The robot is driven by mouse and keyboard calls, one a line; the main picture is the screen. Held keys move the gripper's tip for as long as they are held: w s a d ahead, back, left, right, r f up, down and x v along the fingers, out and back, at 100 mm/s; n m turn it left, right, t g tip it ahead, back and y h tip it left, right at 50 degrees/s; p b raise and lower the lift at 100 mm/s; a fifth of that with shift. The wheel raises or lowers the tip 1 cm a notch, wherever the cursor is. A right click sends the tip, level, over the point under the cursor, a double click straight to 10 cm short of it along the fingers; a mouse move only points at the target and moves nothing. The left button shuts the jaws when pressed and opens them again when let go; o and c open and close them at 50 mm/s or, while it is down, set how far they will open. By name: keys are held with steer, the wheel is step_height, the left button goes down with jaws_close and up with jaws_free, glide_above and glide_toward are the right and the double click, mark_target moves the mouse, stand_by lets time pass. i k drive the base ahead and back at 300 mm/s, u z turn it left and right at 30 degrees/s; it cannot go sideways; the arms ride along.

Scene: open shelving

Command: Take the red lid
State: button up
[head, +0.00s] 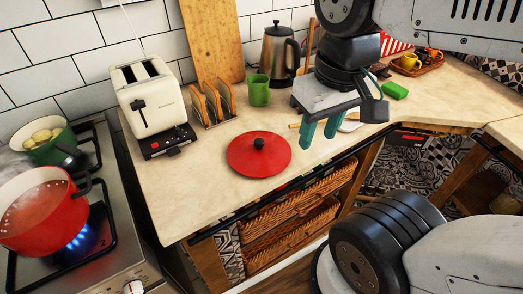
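The red lid (249,157) lies flat on the beige countertop (190,196), near its front edge. It is round, with a small black knob on top. My gripper (319,133) hangs above the counter to the right of the lid, apart from it. Its two teal fingers point down with a gap between them, and nothing shows between them. A red pot (45,222) without a lid steams on the stove at the left, over a blue flame.
A toaster (152,97), a toast rack (214,103), a green mug (259,91) and a kettle (279,54) stand behind the lid. A green pot (45,151) sits on the stove. A green sponge (394,90) and a wooden tray (432,67) lie at right. Counter left of the lid is clear.

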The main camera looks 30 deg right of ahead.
mark_target(256, 154)
steer(key=u, duration=0.8)
steer(key=k, duration=0.7)
steer(key=z, duration=1.7)
